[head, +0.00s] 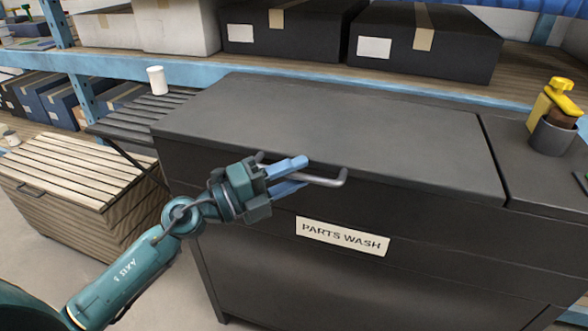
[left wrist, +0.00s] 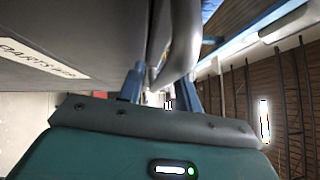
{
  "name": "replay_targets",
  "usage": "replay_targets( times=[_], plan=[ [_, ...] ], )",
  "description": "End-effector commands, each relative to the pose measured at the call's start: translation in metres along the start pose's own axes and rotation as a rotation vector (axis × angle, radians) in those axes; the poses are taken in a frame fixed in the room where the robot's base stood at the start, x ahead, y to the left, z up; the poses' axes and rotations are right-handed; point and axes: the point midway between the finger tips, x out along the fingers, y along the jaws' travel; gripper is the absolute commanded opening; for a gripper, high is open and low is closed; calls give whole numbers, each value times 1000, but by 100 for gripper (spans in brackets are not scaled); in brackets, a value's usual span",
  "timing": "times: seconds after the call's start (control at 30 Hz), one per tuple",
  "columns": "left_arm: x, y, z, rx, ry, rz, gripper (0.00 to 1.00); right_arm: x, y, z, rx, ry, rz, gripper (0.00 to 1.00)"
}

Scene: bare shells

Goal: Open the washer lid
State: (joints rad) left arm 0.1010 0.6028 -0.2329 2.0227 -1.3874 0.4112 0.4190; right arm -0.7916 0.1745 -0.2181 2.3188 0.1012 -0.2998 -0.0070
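The washer is a dark grey chest with a "PARTS WASH" label (head: 342,236) on its front. Its flat lid (head: 330,125) lies down, closed, on top. A grey bar handle (head: 330,181) runs along the lid's front edge. My left gripper (head: 302,173) is at the left part of this handle, its two blue fingers apart, one above the other. In the left wrist view the fingers (left wrist: 163,88) stand apart, with the handle (left wrist: 180,55) reaching between them, nearer the right finger. Firm contact cannot be made out. My right gripper is not in view.
A yellow-topped item in a dark cup (head: 553,132) stands on the fixed surface right of the lid. A shelf with black boxes (head: 425,40) runs close behind. A slatted wooden crate (head: 75,175) and a white cup (head: 157,80) on a slatted rack are left.

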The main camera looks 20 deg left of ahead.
Motion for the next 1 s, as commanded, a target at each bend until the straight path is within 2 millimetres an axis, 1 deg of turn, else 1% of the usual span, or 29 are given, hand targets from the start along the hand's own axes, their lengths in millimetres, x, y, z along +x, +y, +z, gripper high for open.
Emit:
replay_targets(
  times=[0.1, 0.33, 0.73, 1.0],
  plan=[
    [4, 0, 0, 0, 0, 0, 34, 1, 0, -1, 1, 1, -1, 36],
    [3, 0, 0, 0, 0, 0, 33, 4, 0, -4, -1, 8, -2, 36],
    [3, 0, 0, 0, 1, 0, 1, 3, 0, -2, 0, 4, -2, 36],
    [3, 0, 0, 0, 1, 0, 0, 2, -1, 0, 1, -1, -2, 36]
  ],
)
